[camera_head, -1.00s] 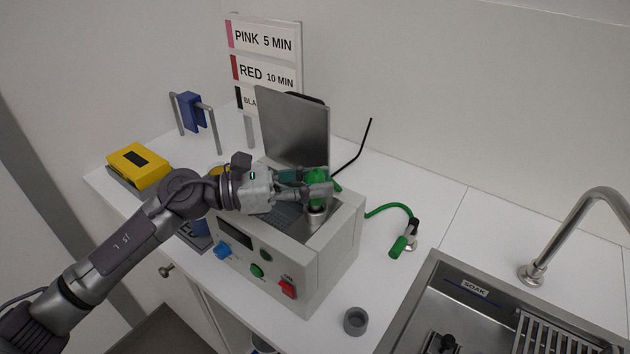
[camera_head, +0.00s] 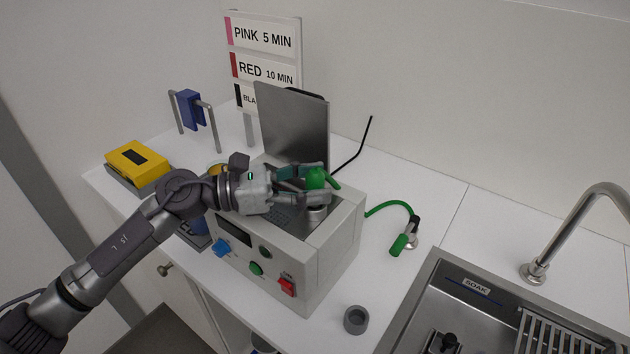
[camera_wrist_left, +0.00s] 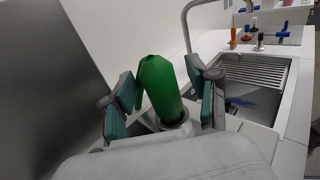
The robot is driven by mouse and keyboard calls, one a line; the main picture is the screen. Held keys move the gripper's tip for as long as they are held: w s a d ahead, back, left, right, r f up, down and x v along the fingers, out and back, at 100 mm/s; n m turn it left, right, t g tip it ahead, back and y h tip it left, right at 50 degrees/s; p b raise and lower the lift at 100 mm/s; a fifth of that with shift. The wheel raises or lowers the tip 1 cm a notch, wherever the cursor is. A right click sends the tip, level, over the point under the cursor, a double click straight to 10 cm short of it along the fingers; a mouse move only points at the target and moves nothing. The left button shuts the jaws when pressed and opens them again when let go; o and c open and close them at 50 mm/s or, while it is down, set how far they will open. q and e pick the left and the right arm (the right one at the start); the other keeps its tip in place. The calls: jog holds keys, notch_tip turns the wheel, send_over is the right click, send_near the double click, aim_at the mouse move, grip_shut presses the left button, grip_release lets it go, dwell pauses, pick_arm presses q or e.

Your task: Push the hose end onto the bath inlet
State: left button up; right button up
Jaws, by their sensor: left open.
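The green hose end (camera_head: 316,178) stands at the metal bath inlet (camera_head: 316,213) on the right part of the grey bath's top (camera_head: 335,245). In the left wrist view the green hose end (camera_wrist_left: 165,88) is slightly tilted, its lower end at the round metal collar of the inlet (camera_wrist_left: 181,127). How deep it sits on the collar I cannot tell. My left gripper (camera_head: 312,186) is open around the hose end. In the left wrist view its teal finger pads stand on either side of the green piece, with gaps. My right gripper is not in view.
An upright metal lid (camera_head: 293,125) stands behind the bath. A green hose (camera_head: 390,208) curves over the counter to a fitting with a green handle (camera_head: 399,245). A grey ring (camera_head: 355,320) lies in front, and the sink (camera_head: 450,265) is at right.

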pick_arm(q)
jog(key=v, duration=1.1)
jog(key=shift+a, duration=0.4)
